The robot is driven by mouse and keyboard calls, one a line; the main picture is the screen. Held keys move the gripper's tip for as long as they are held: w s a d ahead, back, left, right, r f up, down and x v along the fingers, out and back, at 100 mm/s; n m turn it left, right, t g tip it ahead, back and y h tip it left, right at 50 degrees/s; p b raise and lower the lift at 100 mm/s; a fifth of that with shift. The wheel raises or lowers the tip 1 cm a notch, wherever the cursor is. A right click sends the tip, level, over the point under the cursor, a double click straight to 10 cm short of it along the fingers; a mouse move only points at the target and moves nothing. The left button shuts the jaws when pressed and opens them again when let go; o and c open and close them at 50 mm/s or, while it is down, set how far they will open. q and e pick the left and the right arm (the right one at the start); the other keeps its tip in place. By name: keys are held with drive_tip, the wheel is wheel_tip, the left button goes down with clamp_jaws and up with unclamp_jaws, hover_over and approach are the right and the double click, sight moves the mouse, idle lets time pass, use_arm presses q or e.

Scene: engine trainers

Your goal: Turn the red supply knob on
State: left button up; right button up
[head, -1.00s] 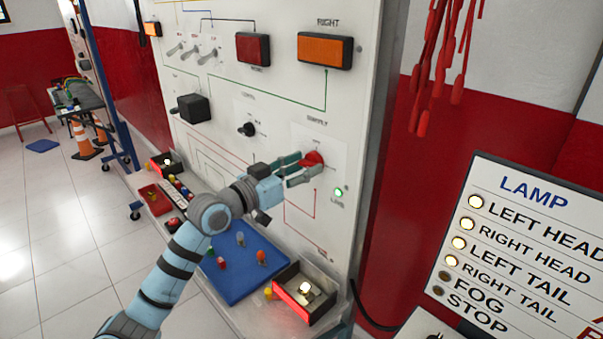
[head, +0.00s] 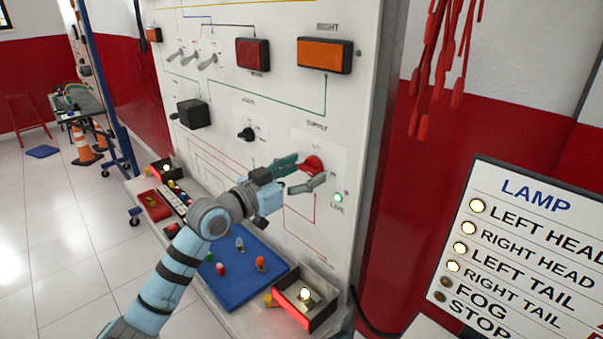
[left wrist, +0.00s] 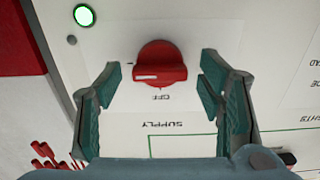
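The red supply knob (head: 313,165) sits on the white upright panel (head: 345,110), under the label SUPPLY. In the left wrist view the knob (left wrist: 160,64) has its white mark pointing to the picture's left, away from the word OFF below it. My left gripper (head: 298,174) is in front of the knob. In the left wrist view its green-padded fingers (left wrist: 162,82) stand open on both sides of the knob, with gaps on each side. The green LIVE light (head: 338,197) beside the knob is lit. My right gripper is not in view.
A black knob (head: 246,134) and a black box (head: 193,114) are on the panel to the left. Below are a blue tray (head: 228,289) with small bulbs and a lamp box (head: 322,311). Red leads (head: 437,70) hang at the right, above a lamp board (head: 535,215).

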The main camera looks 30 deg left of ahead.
use_arm(q)
drive_tip(key=v, duration=0.7)
drive_tip(key=shift+s, duration=0.25)
drive_tip(key=shift+a, duration=0.1)
